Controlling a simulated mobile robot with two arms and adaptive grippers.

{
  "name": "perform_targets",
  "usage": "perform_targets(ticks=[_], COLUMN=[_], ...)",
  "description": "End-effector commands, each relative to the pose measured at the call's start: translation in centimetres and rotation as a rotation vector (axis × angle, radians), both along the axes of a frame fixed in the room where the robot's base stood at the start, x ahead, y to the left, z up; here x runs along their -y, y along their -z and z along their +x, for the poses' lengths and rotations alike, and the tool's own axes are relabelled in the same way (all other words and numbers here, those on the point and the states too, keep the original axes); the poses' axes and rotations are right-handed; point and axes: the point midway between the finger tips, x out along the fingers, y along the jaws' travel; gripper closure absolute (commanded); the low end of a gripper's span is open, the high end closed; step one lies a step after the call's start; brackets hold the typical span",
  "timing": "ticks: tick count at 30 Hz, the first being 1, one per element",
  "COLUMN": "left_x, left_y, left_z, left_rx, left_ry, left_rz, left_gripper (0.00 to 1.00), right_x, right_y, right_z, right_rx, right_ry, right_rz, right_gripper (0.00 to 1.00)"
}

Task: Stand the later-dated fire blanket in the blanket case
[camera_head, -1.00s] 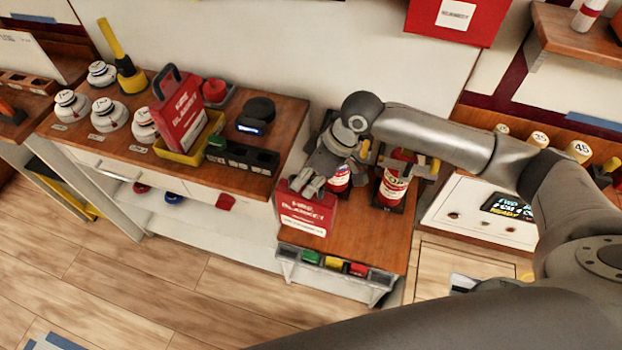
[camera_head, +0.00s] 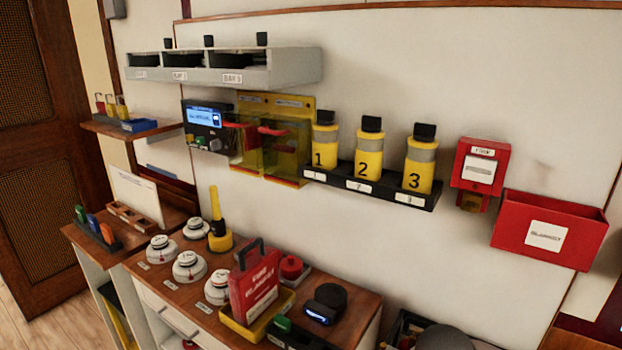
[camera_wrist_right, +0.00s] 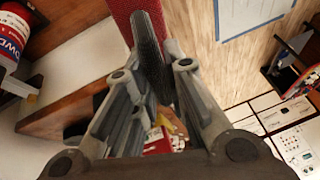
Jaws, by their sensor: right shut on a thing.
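The blanket case (camera_head: 548,240) is an open-topped red box with a white label, on the wall at the right of the head view. One red fire blanket (camera_head: 254,288) with a dark handle stands in a yellow tray (camera_head: 240,328) on the counter. I cannot read a date on it. My right gripper (camera_wrist_right: 164,55) shows only in the right wrist view. Its fingers are shut on a red fire blanket (camera_wrist_right: 121,12), of which just a red part shows at the top, largely hidden by the fingers. My left gripper is not in view.
A red wall box (camera_head: 482,170) is left of the case. Numbered yellow bottles (camera_head: 368,152) stand on a black rack further left. White domed detectors (camera_head: 188,266) and a black device (camera_head: 326,302) sit on the counter. A red extinguisher (camera_wrist_right: 14,40) is in the wrist view.

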Motion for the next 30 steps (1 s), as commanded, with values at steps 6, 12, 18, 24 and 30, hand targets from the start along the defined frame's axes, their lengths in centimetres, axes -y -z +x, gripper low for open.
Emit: perform_targets(ticks=[6,12,18,24,30], left_x=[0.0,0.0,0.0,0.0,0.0], left_y=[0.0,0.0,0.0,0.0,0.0], left_z=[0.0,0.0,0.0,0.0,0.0], left_rx=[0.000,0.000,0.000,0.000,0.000], left_ry=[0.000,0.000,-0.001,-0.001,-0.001], left_rz=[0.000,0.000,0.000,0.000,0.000], left_gripper=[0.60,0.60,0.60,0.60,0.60], right_x=[2.8,6.6,9.3,10.4,10.4], right_y=[-2.6,-5.7,-7.7,-8.5,-8.5], right_z=[2.1,4.1,4.9,5.2,5.3], right_rx=[0.002,0.004,0.006,0.008,0.008], right_ry=[0.214,0.487,0.677,0.752,0.755], right_rz=[-0.011,-0.010,0.000,0.006,0.007], right_gripper=[1.00,1.00,1.00,1.00,1.00])
